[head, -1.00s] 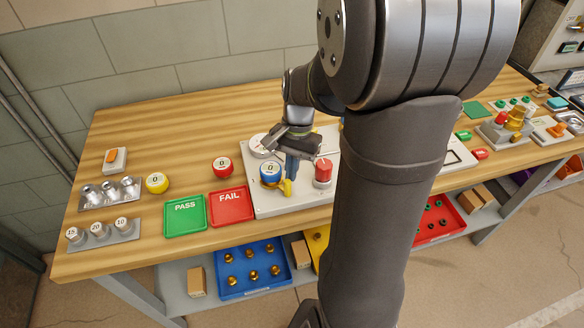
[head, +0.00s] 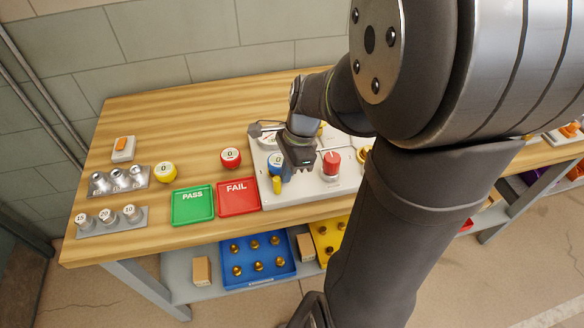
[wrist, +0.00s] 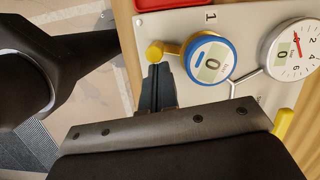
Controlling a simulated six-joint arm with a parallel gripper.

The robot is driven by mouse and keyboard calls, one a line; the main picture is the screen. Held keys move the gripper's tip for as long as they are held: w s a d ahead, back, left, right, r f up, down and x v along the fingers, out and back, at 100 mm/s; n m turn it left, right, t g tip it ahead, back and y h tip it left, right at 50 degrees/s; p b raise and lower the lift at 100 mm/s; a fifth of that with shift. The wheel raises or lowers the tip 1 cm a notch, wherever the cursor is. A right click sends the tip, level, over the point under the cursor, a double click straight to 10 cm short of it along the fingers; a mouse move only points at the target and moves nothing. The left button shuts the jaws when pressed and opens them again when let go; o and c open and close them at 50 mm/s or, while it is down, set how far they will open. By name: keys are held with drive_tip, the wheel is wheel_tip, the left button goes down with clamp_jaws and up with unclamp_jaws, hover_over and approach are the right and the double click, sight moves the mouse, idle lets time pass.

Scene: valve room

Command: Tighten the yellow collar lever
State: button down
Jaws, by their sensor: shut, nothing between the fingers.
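The yellow lever (wrist: 155,52) sticks out sideways from the blue-ringed dial (wrist: 210,60) reading 0 in the wrist view. In the head view the yellow lever (head: 277,185) hangs toward the front edge of the panel, below the blue dial (head: 274,160), which my gripper partly hides. My gripper (wrist: 155,72) is shut and empty, its dark fingertips right beside the lever's round end. Whether they touch it I cannot tell. In the head view my gripper (head: 288,174) is low over the panel, just right of the lever.
The white panel (head: 307,190) also carries a red knob (head: 332,160) close to the right of my gripper and a gauge (wrist: 290,48). Red FAIL (head: 238,197) and green PASS (head: 193,205) trays lie left.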

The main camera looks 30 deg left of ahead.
drive_tip(key=shift+s+a+m, duration=0.25)
drive_tip(key=shift+s+m, duration=0.05)
drive_tip(key=shift+m, duration=0.3)
drive_tip(key=shift+s+a, duration=0.1)
drive_tip(key=shift+a, duration=0.05)
drive_tip(key=shift+s+a, duration=0.1)
drive_tip(key=shift+w+d, duration=0.4)
drive_tip(key=shift+d, duration=0.05)
drive_tip(key=shift+w+d+r, duration=0.35)
drive_tip(key=shift+w+d, duration=0.25)
drive_tip(key=shift+w+d+r, duration=0.3)
drive_tip(key=shift+w+d, duration=0.25)
drive_tip(key=shift+w, duration=0.05)
drive_tip(key=v, duration=0.8)
drive_tip(key=shift+s+d+r, duration=0.15)
drive_tip(key=shift+d+r, duration=0.1)
drive_tip(key=shift+r, duration=0.05)
drive_tip(key=shift+f, duration=0.1)
